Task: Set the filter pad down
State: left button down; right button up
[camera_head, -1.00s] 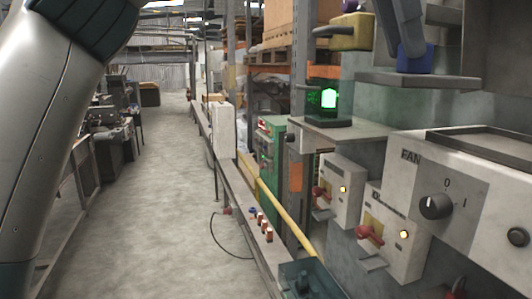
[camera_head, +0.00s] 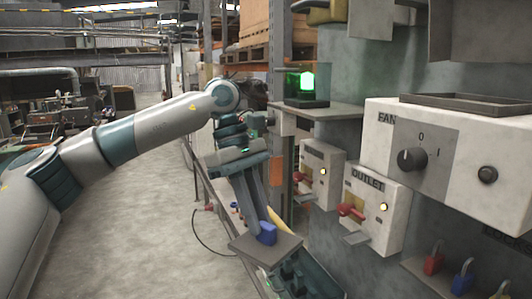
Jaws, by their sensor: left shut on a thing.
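The filter pad (camera_head: 270,250) is a flat grey square plate with a blue grip block (camera_head: 264,234) on top, low in the middle of the view. It is slightly tilted in the picture. My left gripper (camera_head: 256,224) comes down from above, with its two long grey fingers shut on the blue block. The pad hangs over the upper left part of a teal tray (camera_head: 318,284) with unclear contents. I cannot tell whether the pad touches the tray. My right gripper is not in view.
To the right are a FAN panel (camera_head: 447,160) with a knob, an OUTLET box (camera_head: 373,210) with a red lever, and a similar box (camera_head: 319,172). A green-lit device (camera_head: 304,88) stands on a shelf. Padlocks (camera_head: 462,272) hang lower right. Open floor lies left.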

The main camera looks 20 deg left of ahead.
pick_arm(q)
jog(key=s+a+f+m+g+y+b, duration=0.1)
jog(key=s+f+m, duration=0.3)
jog(key=f, duration=0.7)
jog(key=s+a+f+m+y+b, duration=0.1)
jog(key=s+f+m+b, duration=0.2)
jog(key=f, duration=0.8)
jog(key=s+a+f+m+g+y+b, duration=0.1)
jog(key=s+a+f+m+y+b, duration=0.1)
jog(key=s+f+m, duration=0.4)
notch_tip(320, 180, down, 5)
jog(key=shift+s+r+g, duration=0.1)
jog(key=shift+s+g, duration=0.2)
jog(key=shift+s, duration=0.3)
jog(key=shift+w+a, duration=0.1)
